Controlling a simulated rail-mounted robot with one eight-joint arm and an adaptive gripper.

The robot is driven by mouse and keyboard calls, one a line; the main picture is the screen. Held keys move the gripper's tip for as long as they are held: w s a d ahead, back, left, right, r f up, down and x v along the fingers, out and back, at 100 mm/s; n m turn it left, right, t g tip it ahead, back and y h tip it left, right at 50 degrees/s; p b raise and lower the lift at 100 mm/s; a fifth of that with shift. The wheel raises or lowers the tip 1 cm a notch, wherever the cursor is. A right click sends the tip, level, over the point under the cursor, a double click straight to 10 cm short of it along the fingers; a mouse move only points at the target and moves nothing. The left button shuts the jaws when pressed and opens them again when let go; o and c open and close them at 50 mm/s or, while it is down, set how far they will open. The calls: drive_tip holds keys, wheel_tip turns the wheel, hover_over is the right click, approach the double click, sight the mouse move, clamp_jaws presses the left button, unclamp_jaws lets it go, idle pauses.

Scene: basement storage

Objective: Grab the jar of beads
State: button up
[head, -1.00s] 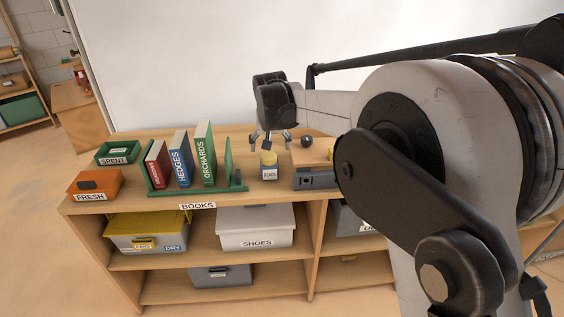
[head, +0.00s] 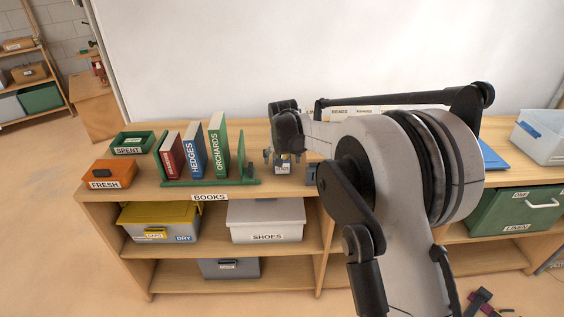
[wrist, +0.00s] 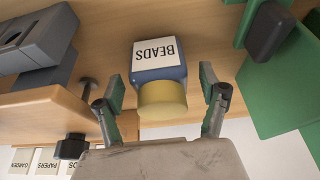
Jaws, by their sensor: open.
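The jar of beads (wrist: 160,62) has a blue body, a white label reading BEADS and a yellow lid (wrist: 162,98). It stands on the shelf top; the wrist view shows it upside down. In the head view the jar (head: 283,168) is partly hidden under my gripper (head: 281,156). In the wrist view my gripper (wrist: 163,100) is open, with one finger on each side of the lid. Gaps show between the lid and both fingers, so they do not appear to touch it.
The green book rack (head: 212,183) with several books stands left of the jar. In the wrist view, a grey device (wrist: 38,40), a wooden block (wrist: 45,108) and a dark knob (wrist: 71,146) are on the other side. Green and orange bins (head: 109,175) sit at far left.

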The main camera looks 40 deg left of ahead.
drive_tip(key=shift+x, duration=1)
drive_tip(key=shift+c, duration=0.5)
drive_tip(key=shift+r, duration=0.1)
drive_tip(key=c, duration=1.5)
drive_tip(key=shift+c, duration=0.2)
